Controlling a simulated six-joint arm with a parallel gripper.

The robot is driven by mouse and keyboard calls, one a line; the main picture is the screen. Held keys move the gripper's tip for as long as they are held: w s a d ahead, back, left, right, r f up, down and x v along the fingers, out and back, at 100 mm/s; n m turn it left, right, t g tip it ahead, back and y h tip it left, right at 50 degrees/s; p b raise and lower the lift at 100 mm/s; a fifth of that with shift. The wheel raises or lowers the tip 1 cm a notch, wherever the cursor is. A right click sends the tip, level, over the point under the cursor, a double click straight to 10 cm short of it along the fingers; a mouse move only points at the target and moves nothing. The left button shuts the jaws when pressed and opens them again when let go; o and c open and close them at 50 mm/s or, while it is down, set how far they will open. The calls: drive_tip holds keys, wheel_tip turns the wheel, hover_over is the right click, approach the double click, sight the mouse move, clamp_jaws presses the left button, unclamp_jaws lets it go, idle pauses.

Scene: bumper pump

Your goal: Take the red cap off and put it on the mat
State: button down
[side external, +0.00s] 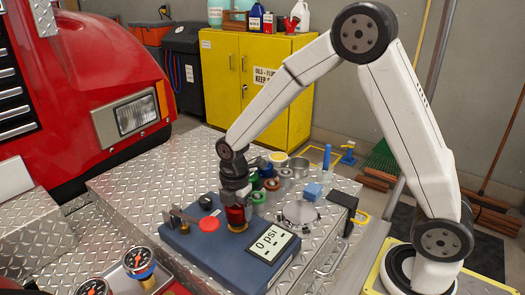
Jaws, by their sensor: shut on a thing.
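My gripper (236,203) points down over the blue pump panel (185,243) and is shut on the red cap (236,215). The cap is at a brass fitting (238,228) on the panel; I cannot tell whether it is still seated on it. The fingers hide the upper part of the cap. I cannot tell for sure which thing is the mat; a small black flat piece (343,199) lies at the right of the diamond-plate deck.
A display (268,242) reads 0 psi. Several cans and rolls (270,184), a blue block (312,191) and a round metal lid (299,212) are to the right.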

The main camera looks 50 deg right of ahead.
drive_tip(key=shift+n, duration=1)
drive_tip(key=shift+r, duration=1.6)
drive_tip(key=shift+r, duration=1.95)
drive_tip(key=s+d+f, duration=0.1)
drive_tip(key=s+d, duration=0.1)
drive_tip(key=d, duration=0.8)
drive_tip(key=shift+s+f, duration=0.2)
drive_tip(key=shift+f, duration=0.1)
drive_tip(key=shift+w, duration=0.1)
